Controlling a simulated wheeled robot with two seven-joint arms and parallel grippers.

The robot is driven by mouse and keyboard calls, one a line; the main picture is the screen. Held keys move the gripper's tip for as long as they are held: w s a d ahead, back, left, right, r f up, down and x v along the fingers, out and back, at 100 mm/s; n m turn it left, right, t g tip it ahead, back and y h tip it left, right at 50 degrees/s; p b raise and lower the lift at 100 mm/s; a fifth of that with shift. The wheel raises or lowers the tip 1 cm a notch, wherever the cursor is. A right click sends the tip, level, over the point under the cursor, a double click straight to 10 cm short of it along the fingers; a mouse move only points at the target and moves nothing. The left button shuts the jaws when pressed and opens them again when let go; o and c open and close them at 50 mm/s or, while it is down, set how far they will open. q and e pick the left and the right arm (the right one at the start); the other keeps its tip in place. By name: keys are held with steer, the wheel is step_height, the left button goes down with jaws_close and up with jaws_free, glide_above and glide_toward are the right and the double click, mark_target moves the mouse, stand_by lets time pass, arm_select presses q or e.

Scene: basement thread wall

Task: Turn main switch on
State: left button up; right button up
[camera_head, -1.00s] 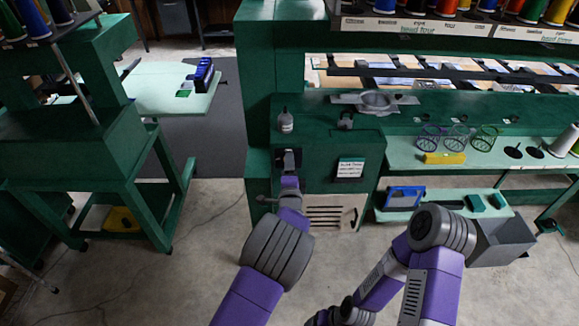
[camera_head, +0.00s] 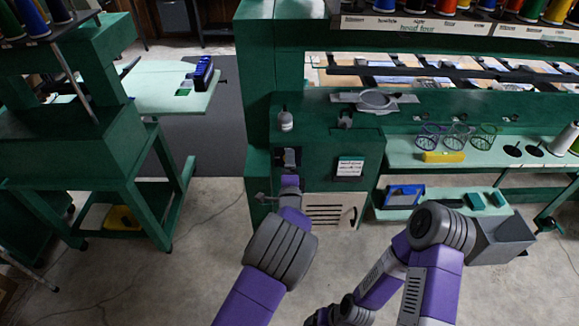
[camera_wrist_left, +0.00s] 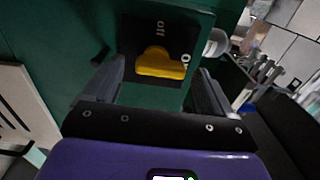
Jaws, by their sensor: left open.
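The main switch is a yellow knob (camera_wrist_left: 160,64) on a black plate on a green cabinet face. In the left wrist view its long side lies across the picture. White lettering "off" stands above it, and a partly hidden label is at its right end. In the head view the dark switch plate (camera_head: 287,155) shows, but the knob cannot be made out. My left gripper (camera_wrist_left: 157,72) is open, one finger on each side of the knob; contact cannot be told. In the head view my left gripper (camera_head: 289,168) reaches the cabinet front. My right gripper is not in view.
The green cabinet (camera_head: 320,180) has a white notice (camera_head: 350,168) right of the switch and a vented panel (camera_head: 328,210) below. A grey bin (camera_head: 500,240) is at the right. Open floor lies to the left.

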arm_select(q)
steer(key=s, duration=0.7)
steer(key=shift+s+p, duration=0.35)
steer(key=s+a+f+n+g, duration=0.4)
steer(key=a+f, duration=0.2)
steer(key=f, duration=0.4)
steer(key=s+a+f+n+g, duration=0.4)
steer(key=a+f, duration=0.1)
steer(key=f, duration=0.5)
steer(key=s+f+n+g+h, duration=0.1)
steer(key=s+f+n+g, duration=0.1)
steer(key=s, duration=0.6)
steer(key=s+f+n+g+h, duration=0.1)
steer(key=s+f+n+g, duration=0.2)
steer(key=s+n, duration=0.3)
steer(key=s+f+n+g+h, duration=0.2)
steer(key=s+n+g, duration=0.2)
steer(key=s, duration=0.6)
steer(key=shift+d+f+n+g, duration=0.3)
steer(key=shift+n, duration=0.1)
